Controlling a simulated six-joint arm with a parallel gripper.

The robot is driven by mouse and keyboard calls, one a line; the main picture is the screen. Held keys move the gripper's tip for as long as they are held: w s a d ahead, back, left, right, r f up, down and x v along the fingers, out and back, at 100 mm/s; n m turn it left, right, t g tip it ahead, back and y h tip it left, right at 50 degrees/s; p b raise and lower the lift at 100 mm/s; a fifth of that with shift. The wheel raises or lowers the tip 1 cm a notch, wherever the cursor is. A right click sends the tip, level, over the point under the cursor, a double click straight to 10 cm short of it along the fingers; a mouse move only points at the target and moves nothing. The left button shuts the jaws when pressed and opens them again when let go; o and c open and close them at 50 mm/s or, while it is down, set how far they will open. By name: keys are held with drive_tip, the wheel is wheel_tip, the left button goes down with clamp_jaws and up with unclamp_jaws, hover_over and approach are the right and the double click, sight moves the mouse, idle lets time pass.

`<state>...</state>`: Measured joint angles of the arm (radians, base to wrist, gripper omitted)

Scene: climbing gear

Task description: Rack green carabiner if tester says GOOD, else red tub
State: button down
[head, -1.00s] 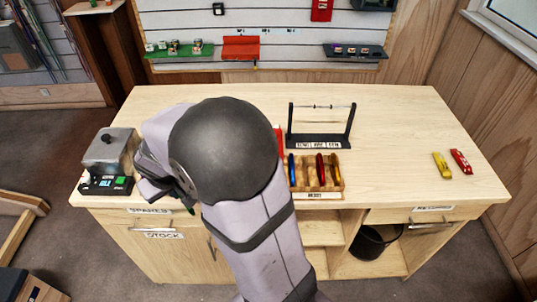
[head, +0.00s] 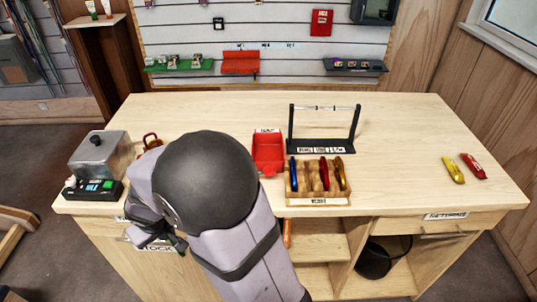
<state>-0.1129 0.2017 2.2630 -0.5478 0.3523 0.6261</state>
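The tester (head: 97,190) stands at the left end of the bench, a black base with a small lit green display beside a grey box. I cannot read the display. The red tub (head: 267,150) sits at mid-bench, with a label at its back. A black stand (head: 321,147) with a thin cross bar and labels on its base is right of the tub. My gripper (head: 172,243) is low at the bench's front left edge, right of the tester. Its fingers are small and dark, and I cannot tell whether they hold anything. I cannot make out a green carabiner.
A wooden holder (head: 318,198) with blue, red and yellow carabiners stands in front of the black stand. A dark red item (head: 151,140) is partly hidden behind my arm. Yellow (head: 453,170) and red (head: 473,166) items lie at the right. The bench's right middle is clear.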

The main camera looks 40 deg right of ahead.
idle(0.5)
drive_tip(key=shift+s+d+f, duration=0.15)
drive_tip(key=shift+s+f, duration=0.2)
drive_tip(key=shift+f, duration=0.15)
drive_tip(key=shift+s+d+f, duration=0.1)
drive_tip(key=shift+s+f, duration=0.2)
drive_tip(key=shift+f, duration=0.2)
drive_tip(key=shift+s+a+f, duration=0.25)
drive_tip(key=shift+s+f, duration=0.9)
drive_tip(key=shift+f, duration=0.15)
drive_tip(key=w+d+r+p, duration=0.2)
drive_tip(key=w+r+p, duration=0.45)
drive_tip(key=r, duration=0.45)
drive_tip(key=w+d+r+p, duration=0.2)
drive_tip(key=w+r+p, duration=0.45)
drive_tip(key=r, duration=0.45)
drive_tip(key=s+d+m+g+h+p, duration=0.1)
drive_tip(key=s+d+m, duration=0.2)
drive_tip(key=d, duration=0.9)
drive_tip(key=s+d+f+m+h+p, duration=0.1)
drive_tip(key=s+d+m, duration=0.2)
drive_tip(key=d, duration=0.8)
drive_tip(key=s+d+m+g+p, duration=0.1)
drive_tip(key=s+d+m+p, duration=0.1)
drive_tip(key=d, duration=1)
drive_tip(key=shift+s+d+f+m+g+h, duration=0.3)
drive_tip(key=shift+s+d+f+m+h, duration=0.1)
drive_tip(key=shift+s+m, duration=0.1)
